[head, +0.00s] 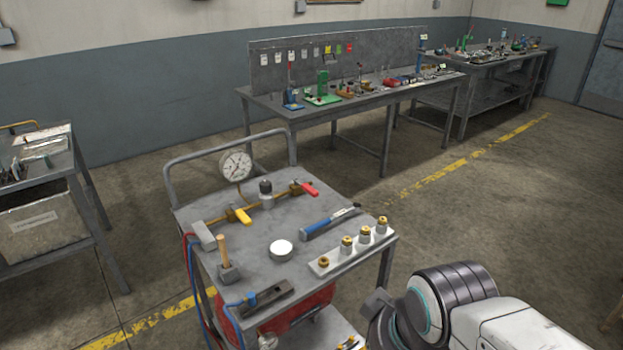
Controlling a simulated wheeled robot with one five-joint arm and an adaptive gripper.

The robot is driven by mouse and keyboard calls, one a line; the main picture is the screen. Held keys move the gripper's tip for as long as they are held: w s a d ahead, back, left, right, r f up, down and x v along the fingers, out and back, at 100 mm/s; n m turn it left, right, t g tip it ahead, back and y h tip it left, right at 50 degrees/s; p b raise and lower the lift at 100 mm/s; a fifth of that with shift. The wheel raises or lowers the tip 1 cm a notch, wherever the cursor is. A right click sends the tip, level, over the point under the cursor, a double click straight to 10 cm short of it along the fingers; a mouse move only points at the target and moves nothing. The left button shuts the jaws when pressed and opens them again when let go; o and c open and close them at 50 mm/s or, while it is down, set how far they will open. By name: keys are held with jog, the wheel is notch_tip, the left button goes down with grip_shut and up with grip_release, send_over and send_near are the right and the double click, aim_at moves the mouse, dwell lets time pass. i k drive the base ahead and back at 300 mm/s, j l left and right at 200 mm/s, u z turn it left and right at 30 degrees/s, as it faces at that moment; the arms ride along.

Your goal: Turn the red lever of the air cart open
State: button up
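The air cart (195,195) is a grey wheeled-style trolley in the middle of the head view. A brass pipe line (283,197) runs across its top. The red lever (310,189) sits at the right end of this line and lies crosswise to the pipe. A yellow lever (243,216) sits further left on the same line, also crosswise. A round white-faced gauge (236,166) stands behind the line. My arm shows at the bottom right, apart from the red lever. A dark part at its end (376,304) may be my gripper; no fingertips can be made out.
On the cart top lie a blue-handled tool (330,222), a round white-topped tin (281,249), a wooden-handled tool (223,252) and a plate with brass fittings (350,251). Workbenches (375,101) stand behind, another table (50,176) at left. Floor to the right is clear.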

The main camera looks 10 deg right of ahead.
aim_at(306, 188)
jog(key=i+l+u, duration=0.4)
jog(key=l, duration=0.3)
jog(key=i+l+u, duration=0.2)
jog(key=l, duration=0.25)
jog(key=i+l+u, duration=0.2)
jog(key=i, duration=0.2)
